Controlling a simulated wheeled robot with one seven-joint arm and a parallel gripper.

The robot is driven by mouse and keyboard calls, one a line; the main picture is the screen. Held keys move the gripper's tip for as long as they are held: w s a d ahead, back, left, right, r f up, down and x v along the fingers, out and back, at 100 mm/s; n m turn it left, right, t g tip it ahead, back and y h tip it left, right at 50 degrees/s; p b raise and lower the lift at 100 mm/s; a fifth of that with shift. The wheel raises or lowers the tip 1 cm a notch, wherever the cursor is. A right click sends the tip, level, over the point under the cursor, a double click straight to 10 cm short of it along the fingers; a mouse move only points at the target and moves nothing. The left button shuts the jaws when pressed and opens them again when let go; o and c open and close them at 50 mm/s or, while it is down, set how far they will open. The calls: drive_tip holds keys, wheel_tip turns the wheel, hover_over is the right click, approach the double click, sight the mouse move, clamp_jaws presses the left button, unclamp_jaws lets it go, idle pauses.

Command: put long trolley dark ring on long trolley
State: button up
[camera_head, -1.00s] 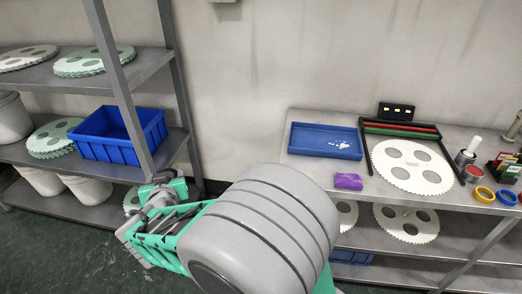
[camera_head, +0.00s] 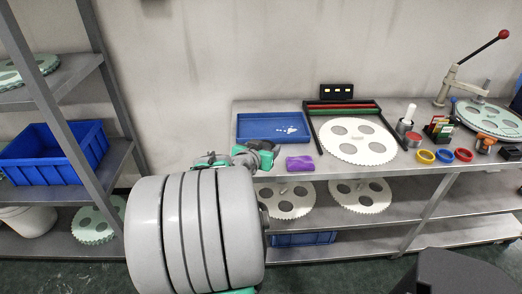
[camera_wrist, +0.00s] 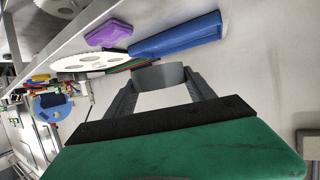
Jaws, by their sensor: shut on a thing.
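My gripper (camera_wrist: 158,82) is shut on a dark grey ring (camera_wrist: 160,75), which shows between the two fingers in the wrist view. In the head view my grey arm hides most of the gripper, and I cannot make out the ring there. A long grey metal bench with lower shelves (camera_head: 400,178) stands at the right against the wall; I cannot tell whether it is the long trolley. The held ring is off any surface, with the bench top at the upper left of the wrist view.
On the bench are a blue tray (camera_head: 272,127), a purple block (camera_head: 300,163), a white toothed disc (camera_head: 357,150), red (camera_head: 464,155) and yellow (camera_head: 425,157) rings, and a lever press (camera_head: 450,85). A shelf rack (camera_head: 92,120) with a blue bin (camera_head: 55,155) stands left.

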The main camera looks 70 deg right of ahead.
drive_tip(key=w+d+f, duration=0.3)
drive_tip(key=f, duration=0.1)
drive_tip(key=w+d+f, duration=0.4)
drive_tip(key=f, duration=0.2)
drive_tip(key=shift+w+d+f, duration=0.15)
drive_tip(key=shift+w+f, duration=0.05)
drive_tip(key=shift+f, duration=0.45)
drive_tip(key=shift+f, duration=0.1)
drive_tip(key=shift+f, duration=0.15)
drive_tip(key=o, duration=1.6)
